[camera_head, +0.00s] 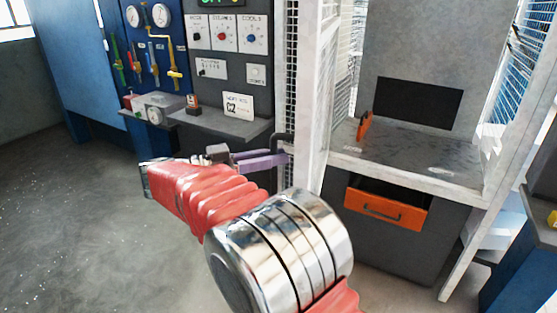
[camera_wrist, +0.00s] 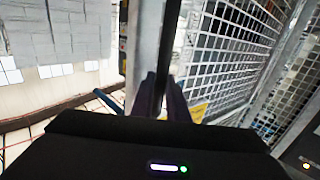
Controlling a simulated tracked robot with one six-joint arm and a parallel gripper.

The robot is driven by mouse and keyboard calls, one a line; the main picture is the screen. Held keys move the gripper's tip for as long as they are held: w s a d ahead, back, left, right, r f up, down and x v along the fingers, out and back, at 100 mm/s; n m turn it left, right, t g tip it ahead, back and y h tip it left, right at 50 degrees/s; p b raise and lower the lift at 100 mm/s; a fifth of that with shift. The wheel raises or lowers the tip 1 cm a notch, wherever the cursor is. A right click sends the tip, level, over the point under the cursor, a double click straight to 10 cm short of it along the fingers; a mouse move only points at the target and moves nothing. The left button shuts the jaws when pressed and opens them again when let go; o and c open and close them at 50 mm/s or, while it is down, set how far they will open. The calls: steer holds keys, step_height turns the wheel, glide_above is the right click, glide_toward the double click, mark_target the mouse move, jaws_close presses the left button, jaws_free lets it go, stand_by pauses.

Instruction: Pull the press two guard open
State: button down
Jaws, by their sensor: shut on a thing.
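The press two guard (camera_head: 306,100) is a white-framed mesh panel, seen nearly edge-on at the left of the press bay in the head view. A dark handle (camera_head: 279,138) stands off its left side. My gripper (camera_head: 284,158), with purple fingers, is at the handle's lower part and shut on it. In the wrist view my gripper (camera_wrist: 160,93) has its fingers close together around a bar in front of a grey upright; the fingers hide most of the grip. Guard mesh (camera_wrist: 235,45) fills the right of that view.
The press bay's worktop (camera_head: 415,165) shows unobstructed, with an orange part (camera_head: 364,127) on it and an orange drawer (camera_head: 386,209) below. A control panel (camera_head: 230,70) and grey shelf (camera_head: 225,128) stand at left. Open floor (camera_head: 90,220) lies at the lower left.

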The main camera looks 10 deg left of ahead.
steer(key=shift+w+a+r, duration=0.15)
steer(key=shift+w+a, duration=0.1)
steer(key=shift+a, duration=0.05)
steer(key=c, duration=2.1)
jaws_free()
steer(key=shift+w, duration=0.15)
steer(key=o, duration=0.4)
steer(key=shift+c, duration=0.2)
steer(key=shift+a, duration=0.1)
steer(key=v, duration=0.7)
steer(key=shift+f, duration=0.25)
